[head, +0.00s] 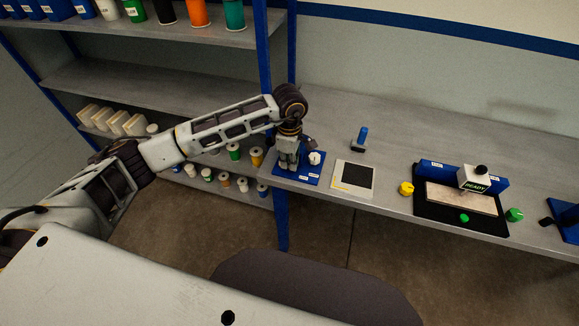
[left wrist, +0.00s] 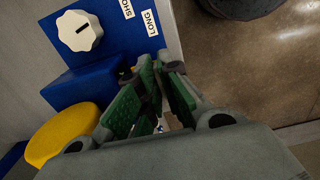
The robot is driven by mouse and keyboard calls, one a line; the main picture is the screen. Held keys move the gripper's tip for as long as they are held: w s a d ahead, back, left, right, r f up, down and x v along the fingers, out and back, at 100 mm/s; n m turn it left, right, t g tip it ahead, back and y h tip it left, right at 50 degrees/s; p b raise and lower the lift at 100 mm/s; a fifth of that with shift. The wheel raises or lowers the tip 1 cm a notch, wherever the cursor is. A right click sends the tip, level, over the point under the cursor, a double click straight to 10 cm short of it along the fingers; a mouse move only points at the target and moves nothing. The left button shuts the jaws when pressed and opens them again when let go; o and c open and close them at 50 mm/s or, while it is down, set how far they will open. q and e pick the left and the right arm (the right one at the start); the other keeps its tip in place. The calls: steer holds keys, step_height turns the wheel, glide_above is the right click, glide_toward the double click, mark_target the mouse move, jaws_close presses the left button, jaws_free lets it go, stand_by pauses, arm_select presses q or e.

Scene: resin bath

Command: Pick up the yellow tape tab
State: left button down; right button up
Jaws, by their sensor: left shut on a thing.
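My left gripper (head: 288,165) is down at the blue dispenser (head: 309,178), at the left end of the bench. In the left wrist view, its green-padded fingers (left wrist: 158,70) close together at the tips, beside the blue body (left wrist: 70,90). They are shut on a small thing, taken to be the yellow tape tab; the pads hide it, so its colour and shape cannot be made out. The dispenser has a white knob (left wrist: 80,30) and a label reading LONG (left wrist: 150,22). A round yellow part (left wrist: 62,135) shows beside the dispenser. My right gripper is not in view.
Farther right are a yellow cap (head: 406,188) and a black mat (head: 430,209). Shelves with bottles and spools stand left, behind a blue post (head: 264,60).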

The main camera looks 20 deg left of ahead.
arm_select(q)
step_height(320, 180, up, 8)
steer(key=shift+r+b, duration=0.15)
steer(key=shift+b, duration=0.25)
step_height(320, 180, up, 6)
steer(key=shift+r, duration=0.25)
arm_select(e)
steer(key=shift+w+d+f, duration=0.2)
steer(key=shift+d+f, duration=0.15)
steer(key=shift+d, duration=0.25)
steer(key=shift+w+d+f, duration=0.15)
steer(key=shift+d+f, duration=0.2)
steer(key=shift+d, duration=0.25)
arm_select(q)
steer(key=shift+w+f, duration=0.1)
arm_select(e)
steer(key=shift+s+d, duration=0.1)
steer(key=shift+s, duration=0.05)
